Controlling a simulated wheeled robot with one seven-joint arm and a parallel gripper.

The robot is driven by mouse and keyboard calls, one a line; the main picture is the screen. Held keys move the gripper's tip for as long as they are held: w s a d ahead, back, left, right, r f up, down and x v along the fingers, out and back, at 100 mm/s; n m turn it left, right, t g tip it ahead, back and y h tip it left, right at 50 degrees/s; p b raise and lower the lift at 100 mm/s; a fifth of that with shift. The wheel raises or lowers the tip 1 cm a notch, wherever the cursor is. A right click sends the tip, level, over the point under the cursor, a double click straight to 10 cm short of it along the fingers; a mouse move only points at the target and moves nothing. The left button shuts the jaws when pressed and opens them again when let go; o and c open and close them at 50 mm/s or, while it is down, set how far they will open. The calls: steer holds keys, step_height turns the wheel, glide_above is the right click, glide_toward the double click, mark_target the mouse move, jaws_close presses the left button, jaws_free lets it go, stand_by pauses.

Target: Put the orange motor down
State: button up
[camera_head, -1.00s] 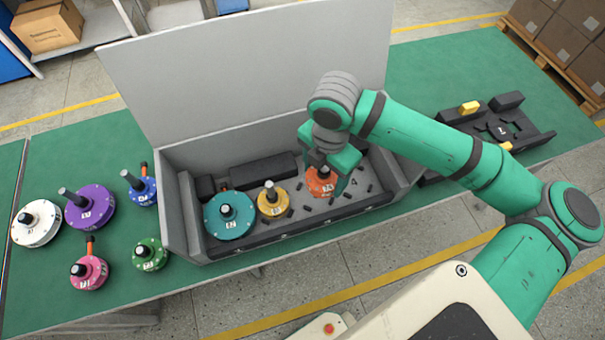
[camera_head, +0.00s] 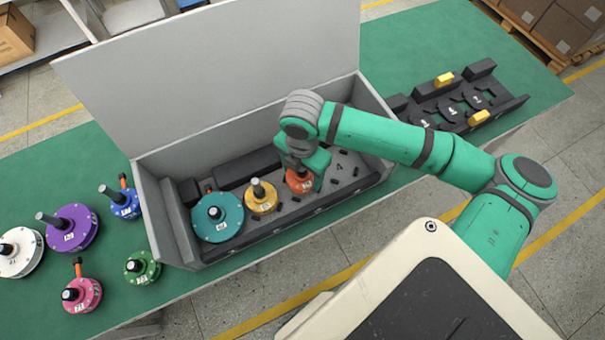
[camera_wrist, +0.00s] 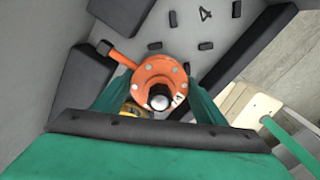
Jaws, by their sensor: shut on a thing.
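The orange motor (camera_head: 299,183) is inside the grey open-lidded box (camera_head: 152,217), just right of the yellow motor (camera_head: 262,198). My gripper (camera_head: 305,172) reaches down into the box and is shut on the orange motor. In the wrist view the orange motor (camera_wrist: 160,80) sits between the two green fingers, its shaft toward the camera and its side stub pointing to the upper left. Whether its underside touches the box floor cannot be told. The teal motor (camera_head: 217,217) stands at the box's left end.
The box floor right of the orange motor has empty places with black pegs, one marked 4 (camera_wrist: 206,14). White, purple (camera_head: 72,228), blue, pink and green motors stand on the green table left of the box. A black fixture (camera_head: 460,103) with yellow blocks lies to the right.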

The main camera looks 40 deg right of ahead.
steer(key=shift+f, duration=0.7)
steer(key=shift+f, duration=0.15)
steer(key=o, duration=1.7)
step_height(320, 180, up, 12)
steer(key=shift+r, duration=0.2)
